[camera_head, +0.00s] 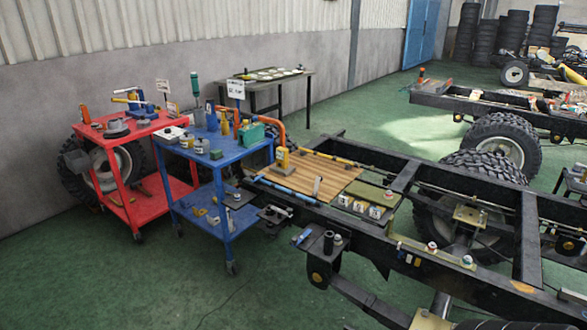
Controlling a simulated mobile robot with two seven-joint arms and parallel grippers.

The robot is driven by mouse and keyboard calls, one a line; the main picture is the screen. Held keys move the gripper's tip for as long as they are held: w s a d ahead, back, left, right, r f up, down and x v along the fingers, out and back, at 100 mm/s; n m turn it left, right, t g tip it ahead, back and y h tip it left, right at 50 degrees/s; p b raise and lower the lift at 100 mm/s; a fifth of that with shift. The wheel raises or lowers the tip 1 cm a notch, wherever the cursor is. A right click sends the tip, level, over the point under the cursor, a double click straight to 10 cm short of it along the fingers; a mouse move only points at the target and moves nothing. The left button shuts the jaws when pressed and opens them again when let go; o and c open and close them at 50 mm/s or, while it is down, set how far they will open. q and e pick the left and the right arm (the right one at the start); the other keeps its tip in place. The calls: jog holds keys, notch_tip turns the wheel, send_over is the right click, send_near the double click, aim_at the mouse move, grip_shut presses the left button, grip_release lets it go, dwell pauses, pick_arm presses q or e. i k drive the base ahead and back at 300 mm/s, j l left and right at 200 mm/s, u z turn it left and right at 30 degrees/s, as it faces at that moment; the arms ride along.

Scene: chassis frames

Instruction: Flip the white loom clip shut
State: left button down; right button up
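Neither of my grippers shows in the head view. I cannot pick out the white loom clip for certain at this distance. Three small white pieces with dark marks, the middle one a white piece (360,206), sit in a row along the front edge of an olive plate (366,192) on the black chassis frame (409,177). I cannot tell whether any of them is the clip, or whether a clip is open or shut. Small red-and-white fittings, one of them a fitting (467,260), sit on the near frame rail.
A wooden board (318,176) lies across the frame beside a yellow tool (282,160). A blue cart (214,152) and a red cart (125,132) stand at the left, loaded with tools. A tyre (462,225) stands inside the frame.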

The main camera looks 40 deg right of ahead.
aim_at(318, 179)
jog(key=i+z, duration=0.15)
jog(key=i, duration=0.55)
jog(key=i+j+z, duration=0.1)
jog(key=i, duration=0.55)
jog(key=i+z, duration=0.35)
jog(key=i, duration=0.3)
jog(key=i+z, duration=0.35)
jog(key=i, duration=0.25)
jog(key=i+j+z, duration=0.2)
jog(key=i, duration=0.85)
jog(key=l+u, duration=0.1)
jog(key=u, duration=6.35)
